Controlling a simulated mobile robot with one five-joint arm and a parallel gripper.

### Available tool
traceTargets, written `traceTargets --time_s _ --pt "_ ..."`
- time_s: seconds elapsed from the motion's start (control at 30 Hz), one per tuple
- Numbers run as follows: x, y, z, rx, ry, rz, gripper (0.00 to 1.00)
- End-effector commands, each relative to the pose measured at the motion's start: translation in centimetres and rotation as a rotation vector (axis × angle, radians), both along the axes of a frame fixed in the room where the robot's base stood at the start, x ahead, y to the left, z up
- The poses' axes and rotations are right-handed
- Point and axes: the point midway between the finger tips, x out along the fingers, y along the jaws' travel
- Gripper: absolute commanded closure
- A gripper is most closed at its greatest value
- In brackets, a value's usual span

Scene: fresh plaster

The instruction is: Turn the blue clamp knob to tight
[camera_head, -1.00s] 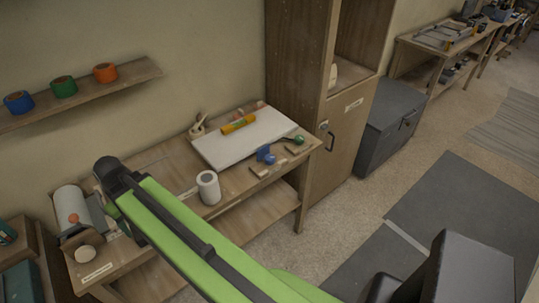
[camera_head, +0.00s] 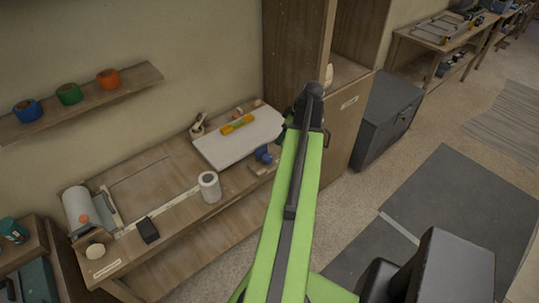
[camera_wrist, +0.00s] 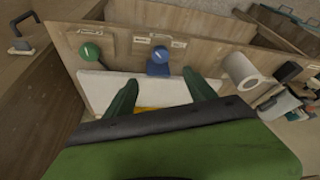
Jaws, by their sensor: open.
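The blue clamp knob (camera_head: 264,154) sits at the front edge of the bench, by a white board (camera_head: 222,156). In the wrist view the blue knob (camera_wrist: 158,56) has a pale mark on its top and stands beyond the fingers. A green knob (camera_wrist: 90,52) is to its left there; my arm hides it in the head view. My gripper (camera_wrist: 162,84) is open and empty, its two green fingers spread over the white board, with the blue knob between their lines and apart from them. I cannot tell exactly how the knob is turned.
A yellow bar (camera_head: 238,124) lies on the white board. A white roll (camera_head: 209,187) stands left of the blue knob. A black block (camera_head: 147,230) lies farther left on the bench. A wooden cabinet (camera_head: 293,55) rises behind on the right.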

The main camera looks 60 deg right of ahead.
Motion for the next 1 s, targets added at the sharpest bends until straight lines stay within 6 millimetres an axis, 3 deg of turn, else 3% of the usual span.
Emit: traceTargets --time_s 0.27,0.8,1.0 --pt "1.2 0.1 -3.3 0.000 0.001 0.002 0.36" --pt "5.7 0.5 -14.3 0.001 0.001 0.003 0.36" --pt "6.7 0.6 -16.2 0.001 0.001 0.002 0.36"
